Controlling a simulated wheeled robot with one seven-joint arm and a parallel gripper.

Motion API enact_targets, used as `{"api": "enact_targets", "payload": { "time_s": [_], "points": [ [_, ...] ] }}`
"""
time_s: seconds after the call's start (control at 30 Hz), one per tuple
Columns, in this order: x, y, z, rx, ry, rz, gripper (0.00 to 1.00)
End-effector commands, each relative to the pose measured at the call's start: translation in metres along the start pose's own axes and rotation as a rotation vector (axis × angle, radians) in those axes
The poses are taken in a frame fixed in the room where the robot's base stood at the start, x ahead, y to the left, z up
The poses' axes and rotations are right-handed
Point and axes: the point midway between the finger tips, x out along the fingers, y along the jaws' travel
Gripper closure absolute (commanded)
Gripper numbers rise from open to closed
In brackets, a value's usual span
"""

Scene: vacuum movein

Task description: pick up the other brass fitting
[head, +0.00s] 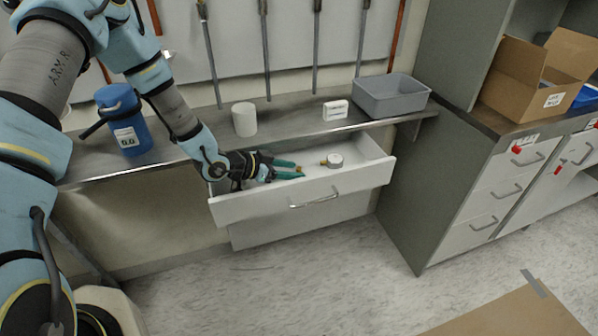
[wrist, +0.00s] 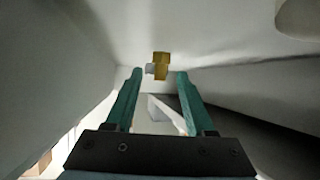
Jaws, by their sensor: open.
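A small brass fitting (wrist: 161,65) lies on the drawer floor in the wrist view, with a small pale piece against its left side. It sits in line with the gap of my gripper (wrist: 159,74), at or just past the fingertips. The green fingers are apart, and nothing is held between them. In the head view my gripper (head: 298,170) reaches into the open drawer (head: 255,207) from the left. A bit of brass shows at its fingertips. A round white gauge (head: 335,160) with a brass stem lies right of the gripper in the same drawer.
The drawer's front and side walls surround my gripper closely. The counter above holds a blue canister (head: 124,125), a white cylinder (head: 244,119), a small white labelled box (head: 335,110) and a grey bin (head: 390,97). A cardboard box (head: 535,72) stands at the right.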

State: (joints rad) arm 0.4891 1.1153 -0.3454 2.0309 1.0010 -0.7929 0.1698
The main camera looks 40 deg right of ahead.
Motion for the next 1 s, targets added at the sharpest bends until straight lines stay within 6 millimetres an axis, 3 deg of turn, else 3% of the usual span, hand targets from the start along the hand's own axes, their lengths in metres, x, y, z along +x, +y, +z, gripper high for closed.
{"api": "enact_targets", "payload": {
  "time_s": [0.2, 0.47, 0.93, 1.0],
  "points": [
    [0.026, 0.0, -0.001, -0.001, -0.001, 0.001, 0.46],
    [0.029, 0.0, 0.0, 0.0, -0.001, 0.0, 0.46],
    [0.029, 0.0, 0.0, 0.0, -0.001, 0.0, 0.96],
    [0.029, 0.0, 0.0, -0.001, -0.002, 0.0, 1.0]
  ]
}}
